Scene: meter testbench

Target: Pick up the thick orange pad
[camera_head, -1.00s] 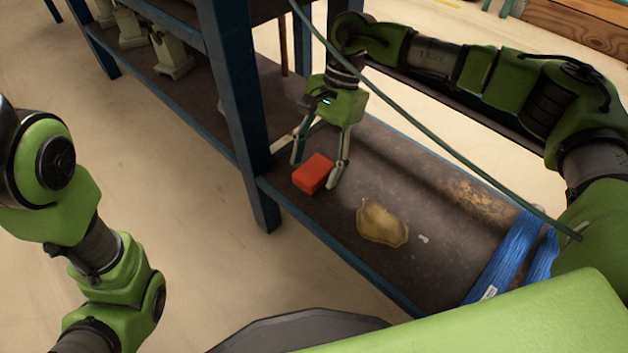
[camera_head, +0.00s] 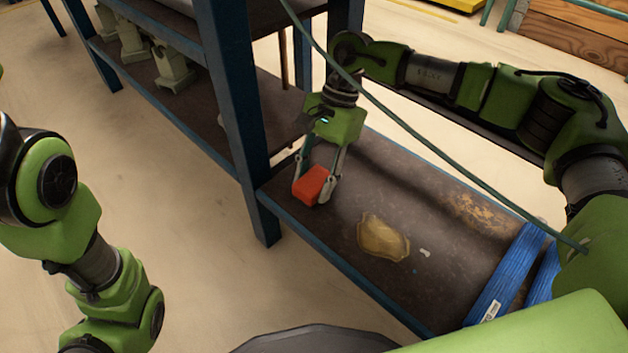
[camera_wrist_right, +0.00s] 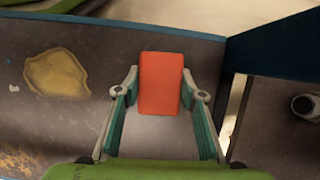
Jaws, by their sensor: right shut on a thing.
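The thick orange pad (camera_head: 313,186) is a red-orange block on the dark lower shelf (camera_head: 345,240), near its front edge and close to a blue post. My right gripper (camera_head: 314,188) reaches down from above with a finger on each side of the pad, shut on it. In the right wrist view the pad (camera_wrist_right: 160,83) sits between the fingertips of the right gripper (camera_wrist_right: 160,92). I cannot tell whether the pad is clear of the shelf. My left arm shows at the left, but its gripper is out of frame.
A blue post (camera_head: 243,120) stands just left of the pad. A tan patch (camera_head: 383,238) lies on the shelf to the right, with blue straps (camera_head: 507,272) farther right. A green cable (camera_head: 430,145) crosses in front. Grey-green fixtures (camera_head: 173,68) stand on the shelf behind.

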